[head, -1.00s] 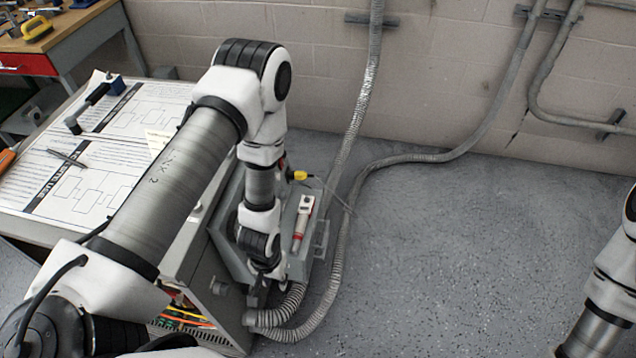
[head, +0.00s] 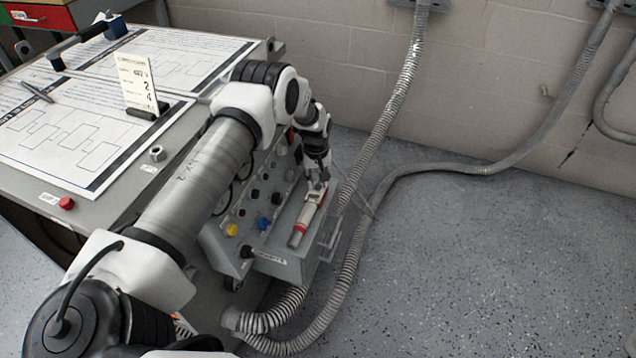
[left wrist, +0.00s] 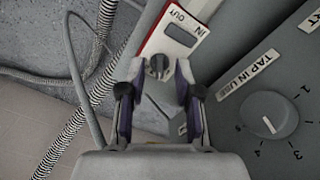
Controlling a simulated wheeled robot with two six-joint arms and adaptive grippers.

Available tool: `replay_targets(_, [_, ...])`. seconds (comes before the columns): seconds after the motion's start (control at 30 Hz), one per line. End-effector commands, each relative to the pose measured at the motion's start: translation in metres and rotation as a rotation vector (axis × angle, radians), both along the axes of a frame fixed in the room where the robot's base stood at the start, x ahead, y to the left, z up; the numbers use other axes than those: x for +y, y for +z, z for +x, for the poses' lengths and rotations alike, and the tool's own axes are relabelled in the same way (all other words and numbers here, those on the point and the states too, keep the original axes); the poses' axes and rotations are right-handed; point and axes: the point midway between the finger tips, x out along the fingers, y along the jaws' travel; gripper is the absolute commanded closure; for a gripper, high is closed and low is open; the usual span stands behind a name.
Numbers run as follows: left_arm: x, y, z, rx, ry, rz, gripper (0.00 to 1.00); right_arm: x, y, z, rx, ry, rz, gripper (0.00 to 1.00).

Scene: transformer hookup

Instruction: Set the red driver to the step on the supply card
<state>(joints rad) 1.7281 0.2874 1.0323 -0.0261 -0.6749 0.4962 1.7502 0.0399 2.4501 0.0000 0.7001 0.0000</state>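The red driver (head: 307,218), a white tool with red bands, lies in a grey tray on the front of the cabinet. In the left wrist view the driver (left wrist: 182,36) shows a small grey display, the words IN and OUT, and a dark round knob (left wrist: 158,66) at its near end. My left gripper (head: 318,180) is at the driver's upper end. Its two fingers (left wrist: 158,78) are apart, one on each side of the knob; contact is unclear. The cream supply card (head: 137,84) stands upright on the cabinet top, its print partly legible. My right gripper is out of view.
A dial (left wrist: 268,114) marked TAP IN USE sits beside the driver. The grey cabinet panel (head: 238,208) carries several coloured knobs. Paper diagrams (head: 70,130) and a hex nut (head: 157,153) lie on top. Flexible conduits (head: 375,190) run close by; the floor at right is clear.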

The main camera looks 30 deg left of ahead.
Motion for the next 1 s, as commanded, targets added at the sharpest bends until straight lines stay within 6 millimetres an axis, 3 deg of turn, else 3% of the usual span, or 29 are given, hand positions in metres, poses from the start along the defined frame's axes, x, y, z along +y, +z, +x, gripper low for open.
replay_targets(0.23, [-0.0005,-0.0032,0.0001,0.000,0.000,0.000,0.67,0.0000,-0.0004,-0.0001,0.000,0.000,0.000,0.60])
replay_targets(0.27, [-0.0006,-0.0032,0.0000,0.000,0.000,0.000,0.74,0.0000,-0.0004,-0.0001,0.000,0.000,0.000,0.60])
replay_targets(0.33, [-0.0006,-0.0032,0.0000,0.000,-0.001,0.000,0.99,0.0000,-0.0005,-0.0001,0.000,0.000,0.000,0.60])
replay_targets(0.37, [-0.0006,-0.0032,0.0000,0.000,-0.001,0.000,1.00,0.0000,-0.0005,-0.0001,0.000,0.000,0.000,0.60])
replay_targets(0.73, [-0.0006,-0.0037,-0.0001,0.000,-0.016,0.000,1.00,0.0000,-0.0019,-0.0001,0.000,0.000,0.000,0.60])
replay_targets(1.0, [-0.0004,-0.0045,0.0002,-0.006,-0.124,0.001,1.00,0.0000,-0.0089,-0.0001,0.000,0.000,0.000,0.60])
